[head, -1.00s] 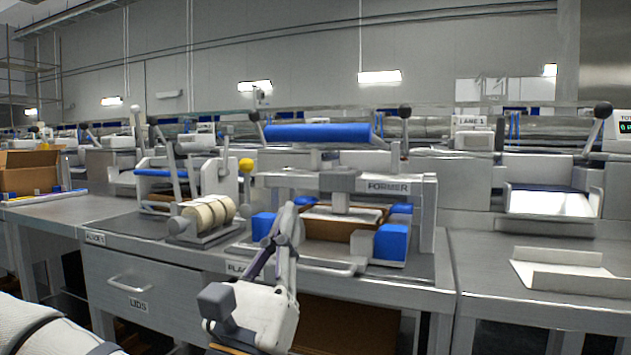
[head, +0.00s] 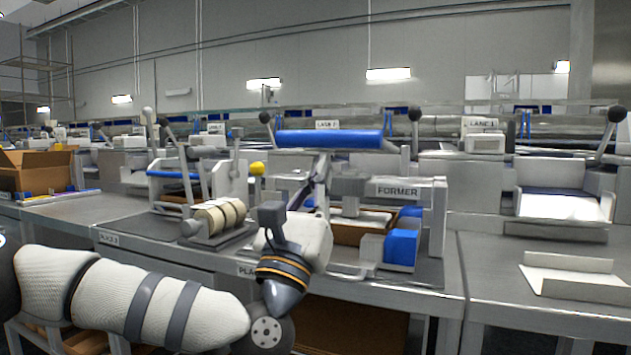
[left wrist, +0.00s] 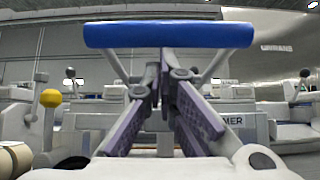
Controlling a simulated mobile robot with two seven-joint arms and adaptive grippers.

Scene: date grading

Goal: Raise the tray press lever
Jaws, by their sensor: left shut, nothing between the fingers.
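The tray press, labelled FORMER (head: 397,190), stands on the bench. Its lever has a blue bar handle (head: 330,138), which sits raised above the press and runs level. In the left wrist view the blue bar (left wrist: 168,34) spans the upper middle on two grey arms. My left gripper (head: 322,165) is shut and empty, pointing up just below the bar in the head view. In the left wrist view its fingertips (left wrist: 166,62) come together below the bar; I cannot tell whether they touch it. A brown tray (head: 370,228) is in the press, partly hidden by my gripper. My right gripper is not in view.
A tape roll stand (head: 218,215) and a yellow knob (head: 257,169) are left of the press. A white folded sheet (head: 575,275) lies on the right bench. A cardboard box (head: 35,170) is far left.

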